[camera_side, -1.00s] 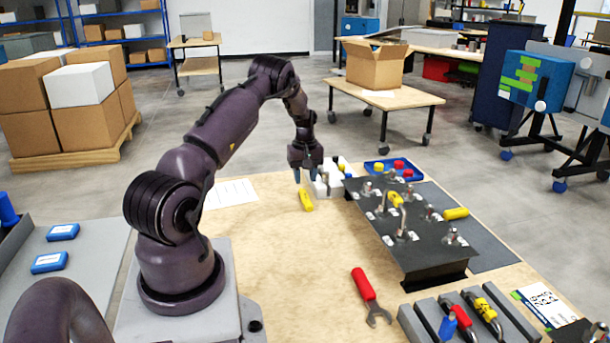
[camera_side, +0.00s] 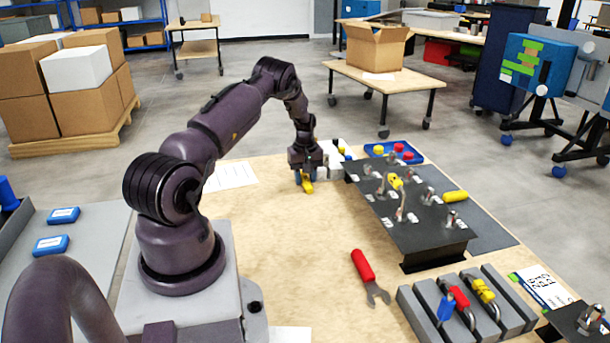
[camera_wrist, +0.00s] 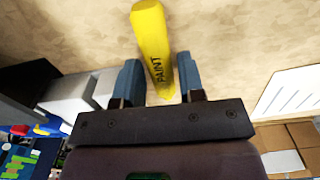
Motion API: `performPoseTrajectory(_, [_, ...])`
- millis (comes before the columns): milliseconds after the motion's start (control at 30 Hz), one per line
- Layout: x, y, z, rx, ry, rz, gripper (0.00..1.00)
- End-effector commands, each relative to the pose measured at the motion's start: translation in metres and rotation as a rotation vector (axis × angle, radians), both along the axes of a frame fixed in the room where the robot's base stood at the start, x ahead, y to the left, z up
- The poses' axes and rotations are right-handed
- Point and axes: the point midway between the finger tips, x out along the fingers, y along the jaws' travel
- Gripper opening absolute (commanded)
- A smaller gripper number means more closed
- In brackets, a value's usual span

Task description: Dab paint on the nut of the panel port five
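A yellow marker labelled PAINT (camera_wrist: 154,42) lies on the wooden table. In the side view the marker (camera_side: 307,187) is partly hidden by my gripper (camera_side: 304,178). In the wrist view the two blue fingers of my gripper (camera_wrist: 160,80) stand apart on either side of the marker's lower part, with gaps between. The black panel (camera_side: 440,232) stands to the right and carries several metal ports and fittings. Its port labels are too small to read, so I cannot tell which is port five or see its nut clearly.
A white block (camera_side: 336,163) stands close behind my gripper, and a blue tray (camera_side: 420,160) with caps lies behind the panel. A red-handled wrench (camera_side: 364,267) and a grey rack (camera_side: 420,307) are at the front. The table's middle is clear.

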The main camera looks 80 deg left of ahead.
Motion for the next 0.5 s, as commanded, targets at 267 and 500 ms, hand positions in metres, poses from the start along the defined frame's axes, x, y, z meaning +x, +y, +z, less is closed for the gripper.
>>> performPoseTrajectory(267, [0.000,0.000,0.000,0.000,0.000,0.000,0.00])
performPoseTrajectory(500, [0.001,-0.004,0.020,0.003,-0.001,-0.001,0.00])
